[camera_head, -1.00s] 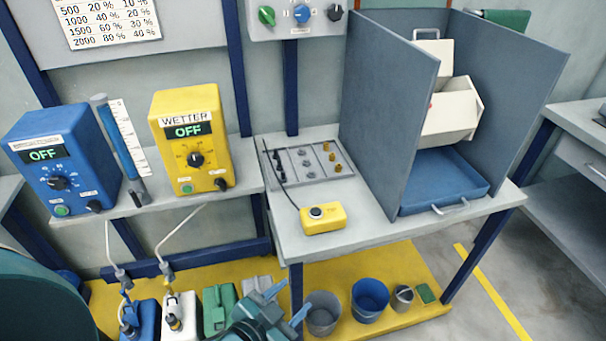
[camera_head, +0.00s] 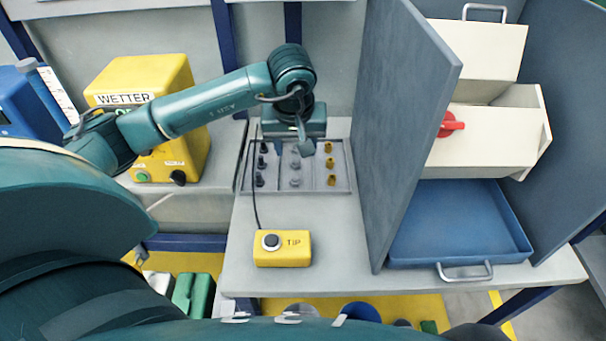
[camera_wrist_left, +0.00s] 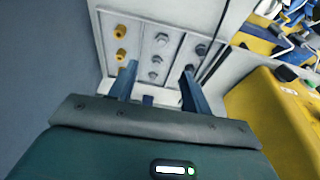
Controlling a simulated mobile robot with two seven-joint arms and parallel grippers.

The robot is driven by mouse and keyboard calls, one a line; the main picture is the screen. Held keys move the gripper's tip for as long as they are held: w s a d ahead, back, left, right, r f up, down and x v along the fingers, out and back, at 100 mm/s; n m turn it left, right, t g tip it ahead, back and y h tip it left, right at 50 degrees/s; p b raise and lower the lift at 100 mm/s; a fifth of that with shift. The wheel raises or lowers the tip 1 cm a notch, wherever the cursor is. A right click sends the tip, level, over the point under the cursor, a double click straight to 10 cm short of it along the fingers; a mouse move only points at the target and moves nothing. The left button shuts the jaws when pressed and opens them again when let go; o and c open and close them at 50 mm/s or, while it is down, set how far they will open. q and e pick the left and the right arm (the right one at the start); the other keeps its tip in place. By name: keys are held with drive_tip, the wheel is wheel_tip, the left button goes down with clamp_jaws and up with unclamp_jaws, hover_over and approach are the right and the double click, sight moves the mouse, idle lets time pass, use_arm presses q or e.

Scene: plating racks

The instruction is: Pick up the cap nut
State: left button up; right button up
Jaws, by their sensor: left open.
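A shallow grey tray (camera_head: 345,188) on the table holds small parts in three columns: dark ones (camera_head: 261,164) at left, silver ones (camera_head: 295,166) in the middle, brass-coloured ones (camera_head: 331,164) at right. I cannot tell for certain which part is the cap nut. My left gripper (camera_head: 304,140) is above the tray's far side, over the middle column. In the left wrist view, my left gripper (camera_wrist_left: 157,82) is open and empty, pointing at the tray (camera_wrist_left: 146,28); silver parts (camera_wrist_left: 156,58) show between its fingers. My right gripper is not in view.
A tall grey panel (camera_head: 400,140) and a blue tray (camera_head: 455,215) stand right. The yellow WETTER unit (camera_head: 185,110) is left.

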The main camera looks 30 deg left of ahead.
use_arm(q)
hover_over(295, 179)
drive_tip(key=s, duration=0.1)
drive_tip(key=f, duration=0.6)
drive_tip(key=shift+s+d+f, duration=0.1)
drive_tip(key=shift+d+f, duration=0.05)
drive_tip(key=shift+d, duration=0.25)
drive_tip(key=shift+p+x, duration=0.6)
drive_tip(key=shift+x, duration=2.4)
drive_tip(key=shift+s, duration=0.15)
drive_tip(key=shift+c, duration=0.2)
clamp_jaws()
wheel_tip(295, 179, up, 10)
drive_tip(key=shift+b, duration=0.35)
